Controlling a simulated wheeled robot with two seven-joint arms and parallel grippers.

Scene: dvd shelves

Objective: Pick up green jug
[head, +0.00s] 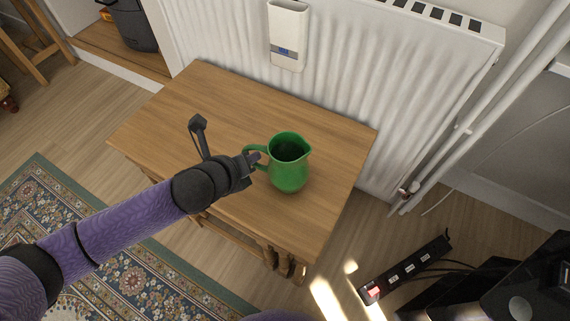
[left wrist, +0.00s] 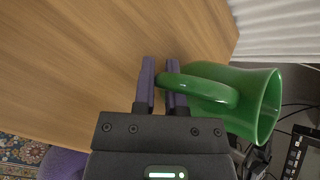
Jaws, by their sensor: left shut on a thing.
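The green jug (head: 289,165) stands upright on a small wooden table (head: 220,100) in the head view, its handle toward the left. My left gripper (head: 255,160) reaches in from the left and is at the handle. In the left wrist view the jug (left wrist: 262,105) lies to the right, and the handle runs between the two fingers of my left gripper (left wrist: 162,88), which are shut on it. I cannot tell whether the jug's base touches the table. My right gripper is not in view.
A white radiator (head: 350,80) stands behind the table. A power strip (head: 405,270) with cables lies on the floor at lower right. A patterned rug (head: 130,270) lies at lower left. The tabletop around the jug is clear.

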